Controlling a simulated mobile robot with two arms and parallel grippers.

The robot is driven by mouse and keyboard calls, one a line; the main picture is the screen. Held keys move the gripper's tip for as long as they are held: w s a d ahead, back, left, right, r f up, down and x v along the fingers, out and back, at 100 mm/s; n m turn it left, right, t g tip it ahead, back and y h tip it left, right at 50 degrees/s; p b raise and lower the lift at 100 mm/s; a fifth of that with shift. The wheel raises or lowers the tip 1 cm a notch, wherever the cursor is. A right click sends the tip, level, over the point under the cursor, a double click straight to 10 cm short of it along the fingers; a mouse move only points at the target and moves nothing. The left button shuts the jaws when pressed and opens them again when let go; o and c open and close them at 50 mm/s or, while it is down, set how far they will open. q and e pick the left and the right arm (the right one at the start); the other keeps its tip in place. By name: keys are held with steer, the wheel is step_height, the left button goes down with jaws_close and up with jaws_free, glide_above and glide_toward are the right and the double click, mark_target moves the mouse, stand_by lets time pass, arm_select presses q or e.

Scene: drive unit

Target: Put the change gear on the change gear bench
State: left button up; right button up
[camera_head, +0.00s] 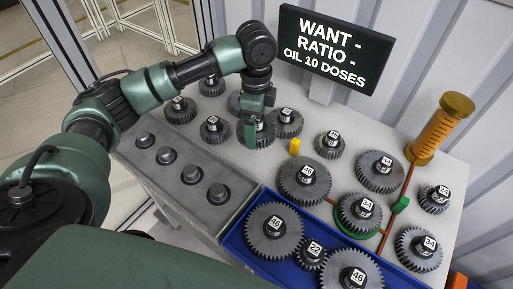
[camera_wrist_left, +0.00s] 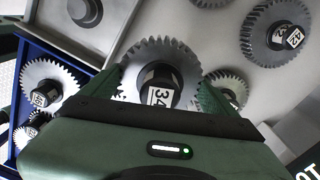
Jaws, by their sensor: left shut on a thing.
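My left gripper (camera_head: 254,130) reaches down from the upper left over the white bench top (camera_head: 330,205). It is shut on a dark change gear (camera_head: 264,137), partly hidden by the fingers in the head view. In the left wrist view the held gear (camera_wrist_left: 158,60) shows a black hub labelled 34 between the fingers of the gripper (camera_wrist_left: 165,95). I cannot tell whether the gear touches the bench. Several other gears with numbered hubs stand around it, such as one at its left (camera_head: 213,130) and one at its right (camera_head: 287,123). My right gripper is out of view.
A grey block with several short dark posts (camera_head: 167,156) lies at the left. A blue tray (camera_head: 236,240) with large gears is at the front. A yellow block (camera_head: 295,146), an amber oil cylinder (camera_head: 437,128) and a black sign (camera_head: 333,50) stand nearby.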

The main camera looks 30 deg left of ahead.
arm_select(q)
step_height(320, 180, down, 5)
steer(key=shift+f, duration=0.1)
steer(key=shift+w+f, duration=0.1)
steer(key=shift+f, duration=0.45)
step_height(320, 180, down, 4)
steer(key=shift+p, duration=0.5)
steer(key=shift+f, duration=0.1)
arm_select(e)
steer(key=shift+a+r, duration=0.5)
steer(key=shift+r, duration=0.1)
arm_select(q)
steer(key=shift+f, duration=0.15)
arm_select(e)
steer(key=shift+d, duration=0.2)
arm_select(q)
steer(key=o, duration=1.8)
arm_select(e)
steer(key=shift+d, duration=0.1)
